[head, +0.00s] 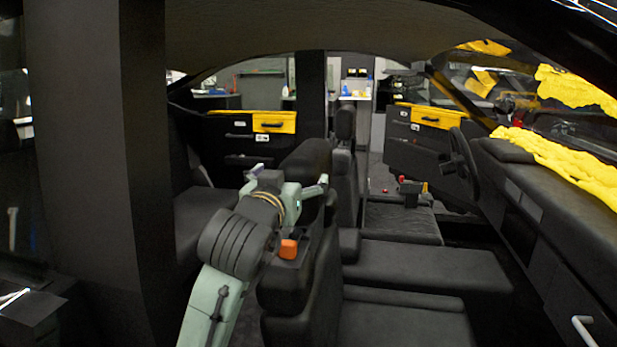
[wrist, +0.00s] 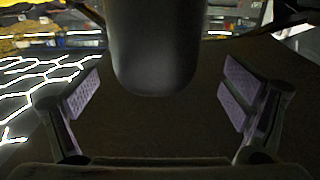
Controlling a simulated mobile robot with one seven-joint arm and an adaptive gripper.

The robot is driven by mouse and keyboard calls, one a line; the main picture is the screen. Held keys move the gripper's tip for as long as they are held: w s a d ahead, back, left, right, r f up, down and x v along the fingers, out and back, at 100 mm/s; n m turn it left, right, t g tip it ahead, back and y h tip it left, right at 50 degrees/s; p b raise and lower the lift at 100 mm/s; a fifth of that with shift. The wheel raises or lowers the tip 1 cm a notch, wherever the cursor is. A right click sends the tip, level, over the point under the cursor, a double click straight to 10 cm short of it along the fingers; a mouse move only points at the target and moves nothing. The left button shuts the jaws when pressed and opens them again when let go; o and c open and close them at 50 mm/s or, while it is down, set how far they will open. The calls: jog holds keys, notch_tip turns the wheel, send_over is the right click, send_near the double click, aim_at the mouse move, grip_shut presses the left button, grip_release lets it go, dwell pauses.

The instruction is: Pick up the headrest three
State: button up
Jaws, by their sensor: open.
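A dark padded headrest (head: 306,157) tops the near front seat in the head view. In the wrist view a rounded dark block, which looks like this headrest (wrist: 155,50), hangs from the top edge between the two finger pads. My gripper (head: 289,180) is open, its fingers spread on either side of the headrest's near face in the head view. In the wrist view my gripper (wrist: 160,88) shows clear gaps between each pad and the block. A second dark headrest (head: 345,122) stands on the far front seat. No label shows which one is headrest three.
The near seat back (head: 325,270) stands close beside my arm. A dark door pillar (head: 90,170) rises at left. The dashboard (head: 565,205) with yellow cloth (head: 560,158) is at right. The steering wheel (head: 462,155) and open yellow-trimmed doors (head: 252,122) lie beyond.

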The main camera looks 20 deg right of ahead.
jog(key=shift+f+p+x, duration=0.15)
jog(key=shift+p+x, duration=0.25)
jog(key=shift+x, duration=0.9)
jog(key=shift+f+p+x, duration=0.1)
jog(key=shift+p+x, duration=0.25)
jog(key=shift+x, duration=0.95)
jog(key=shift+s+d, duration=0.1)
jog(key=shift+d, duration=0.1)
jog(key=shift+r, duration=0.1)
jog(key=c, duration=1.7)
notch_tip(320, 180, up, 17)
jog(key=p, duration=1.1)
jog(key=shift+r, duration=0.5)
jog(key=shift+f, duration=0.1)
